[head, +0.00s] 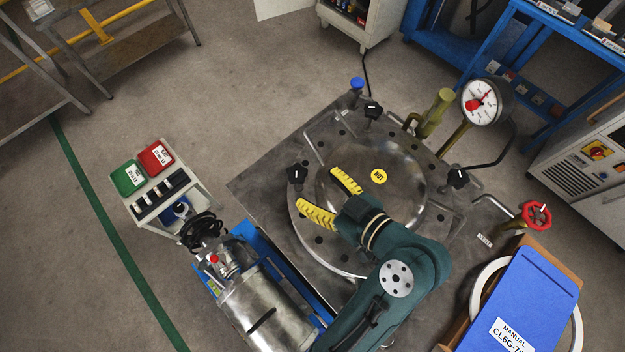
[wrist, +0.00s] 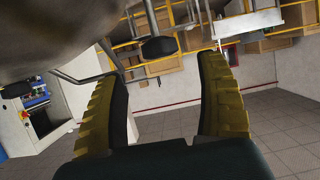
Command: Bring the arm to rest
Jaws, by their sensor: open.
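My arm is dark green and reaches in from the bottom of the head view. My gripper (head: 332,197) has two yellow ribbed fingers, spread apart with nothing between them. In the head view it appears over the left part of a round metal lid marked HOT. In the wrist view my gripper (wrist: 165,95) is also open and empty, and racks and floor show beyond the fingers. The gap between the fingers and the lid cannot be told.
The metal table (head: 262,183) carries black knobs, a pressure gauge (head: 480,103) and a red valve wheel (head: 537,215). A pump (head: 263,312) stands at the lower left. A blue manual (head: 530,298) lies at the lower right.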

